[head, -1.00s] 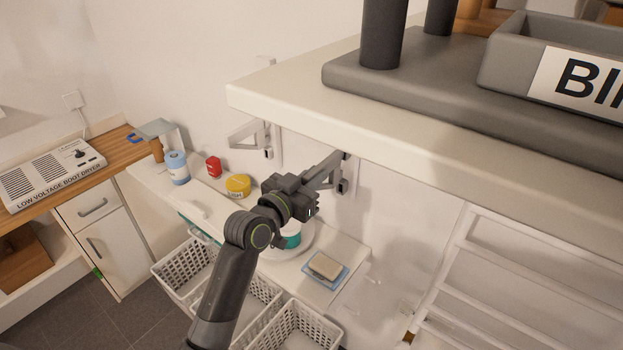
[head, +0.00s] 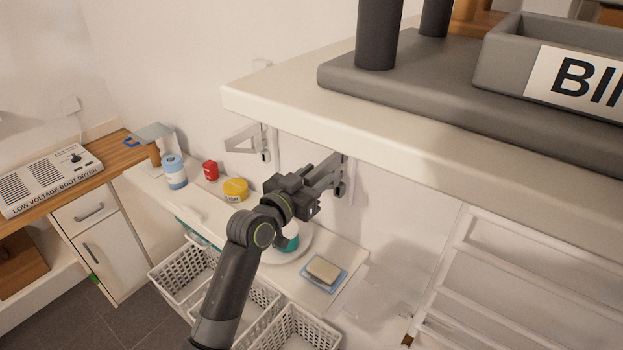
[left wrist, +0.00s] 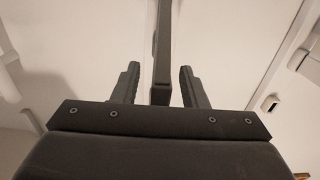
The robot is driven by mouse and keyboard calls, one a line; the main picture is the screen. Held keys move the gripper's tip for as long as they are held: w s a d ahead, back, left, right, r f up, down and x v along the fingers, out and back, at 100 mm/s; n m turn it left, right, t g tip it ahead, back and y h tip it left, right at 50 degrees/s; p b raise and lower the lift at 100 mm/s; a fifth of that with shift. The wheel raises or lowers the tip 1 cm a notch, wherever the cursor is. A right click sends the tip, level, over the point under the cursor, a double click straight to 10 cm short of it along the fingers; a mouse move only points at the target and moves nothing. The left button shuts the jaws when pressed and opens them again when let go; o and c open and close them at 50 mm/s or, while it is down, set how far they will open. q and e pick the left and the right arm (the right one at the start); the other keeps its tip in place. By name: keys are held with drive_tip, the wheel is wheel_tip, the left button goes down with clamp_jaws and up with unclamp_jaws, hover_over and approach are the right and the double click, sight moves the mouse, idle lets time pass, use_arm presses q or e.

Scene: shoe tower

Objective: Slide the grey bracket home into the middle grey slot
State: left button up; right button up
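The dark grey bracket (head: 325,174) is under the white shelf, its far end at the middle slot (head: 343,186) on the wall. How deep it sits in that slot cannot be told. My left gripper (head: 312,192) is at the bracket's near end. In the left wrist view the bracket (left wrist: 162,45) runs upright between the two fingers of my left gripper (left wrist: 160,88), with a gap on each side, so the gripper is open around it. The slot end is not clear in that view. My right gripper is out of view.
The thick white shelf (head: 290,108) overhangs close above, bearing a grey rack. A lighter bracket (head: 243,139) is on the wall to the left.

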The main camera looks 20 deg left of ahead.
use_arm(q)
drive_tip(key=shift+s, duration=0.15)
drive_tip(key=b+v, duration=0.3)
drive_tip(key=v, duration=1.4)
drive_tip(key=shift+b, duration=0.4)
drive_tip(key=shift+a, duration=0.1)
